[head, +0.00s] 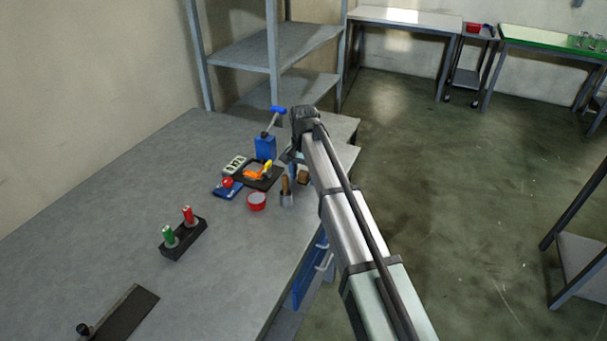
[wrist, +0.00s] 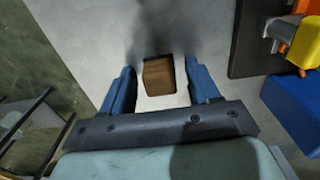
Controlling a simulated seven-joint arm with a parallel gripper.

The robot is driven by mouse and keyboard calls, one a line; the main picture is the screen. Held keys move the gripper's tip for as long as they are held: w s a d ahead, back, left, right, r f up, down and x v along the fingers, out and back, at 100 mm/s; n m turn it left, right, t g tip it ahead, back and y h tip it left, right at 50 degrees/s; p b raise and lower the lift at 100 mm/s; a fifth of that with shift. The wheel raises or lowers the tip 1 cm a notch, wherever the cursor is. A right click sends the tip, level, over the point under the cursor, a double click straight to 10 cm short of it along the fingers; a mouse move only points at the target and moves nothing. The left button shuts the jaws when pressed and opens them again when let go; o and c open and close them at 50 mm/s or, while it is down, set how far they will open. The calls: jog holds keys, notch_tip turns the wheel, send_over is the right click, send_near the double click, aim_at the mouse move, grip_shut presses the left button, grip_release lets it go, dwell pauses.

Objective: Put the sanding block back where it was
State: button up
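A small brown block (head: 303,177), which looks like the sanding block, is on the grey bench near its right edge, beside my arm. In the wrist view the brown block (wrist: 158,76) shows between the two blue fingers of my gripper (wrist: 160,84), with a gap on each side. My gripper is open and appears not to touch the block. In the head view my gripper (head: 294,172) points down near the block and is partly hidden by my arm. I cannot tell how high the fingertips are above the bench.
A black tray (head: 246,183) with an orange and yellow tool (head: 257,173) lies to the left.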

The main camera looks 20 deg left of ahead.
aim_at(303, 173)
jog(key=shift+o, duration=0.3)
jog(key=shift+r, duration=0.15)
notch_tip(303, 173, up, 12)
dwell(0.4)
dwell(2.0)
